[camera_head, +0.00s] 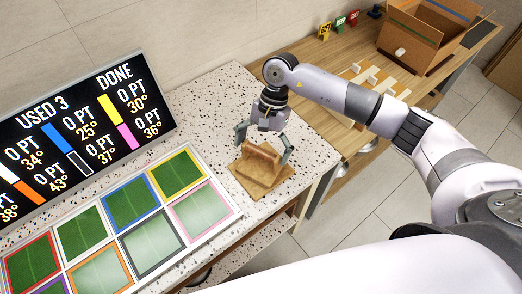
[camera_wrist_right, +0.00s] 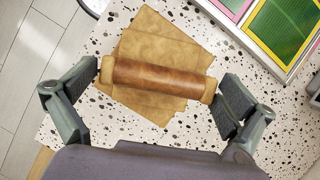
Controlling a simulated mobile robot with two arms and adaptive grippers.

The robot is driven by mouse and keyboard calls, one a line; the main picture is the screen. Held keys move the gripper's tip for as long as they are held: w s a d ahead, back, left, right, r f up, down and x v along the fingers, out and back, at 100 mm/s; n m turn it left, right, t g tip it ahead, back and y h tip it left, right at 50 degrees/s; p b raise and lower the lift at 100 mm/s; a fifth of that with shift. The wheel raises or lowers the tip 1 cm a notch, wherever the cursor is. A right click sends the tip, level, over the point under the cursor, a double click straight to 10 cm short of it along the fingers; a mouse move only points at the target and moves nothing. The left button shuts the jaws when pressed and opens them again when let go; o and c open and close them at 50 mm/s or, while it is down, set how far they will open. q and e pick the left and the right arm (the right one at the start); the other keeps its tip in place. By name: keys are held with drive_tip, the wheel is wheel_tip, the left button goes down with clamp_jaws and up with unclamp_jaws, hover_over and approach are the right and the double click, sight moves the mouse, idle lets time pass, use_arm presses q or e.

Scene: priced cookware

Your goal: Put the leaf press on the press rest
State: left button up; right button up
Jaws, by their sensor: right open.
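The leaf press (camera_head: 262,160) is a brown wooden-looking block with a thick cylindrical handle (camera_wrist_right: 160,76) on top. It sits on the speckled counter by its right edge. A flat tan board (camera_wrist_right: 155,28) shows under and around the press, turned at a slight angle to it; it looks like the press rest (camera_head: 243,183), but I cannot tell where one ends and the other begins. My right gripper (camera_head: 264,143) is open above the press, with one finger beyond each end of the handle. My left gripper is not in view.
A tray of colour-framed green panels (camera_head: 130,222) lies left of the press, before a black score display (camera_head: 85,130). A wooden table (camera_head: 335,55) at the back right carries an open cardboard box (camera_head: 425,35), small coloured signs and light wooden pieces.

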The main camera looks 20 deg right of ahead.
drive_tip(key=b+v, duration=0.4)
drive_tip(key=v, duration=0.7)
drive_tip(key=shift+r, duration=0.15)
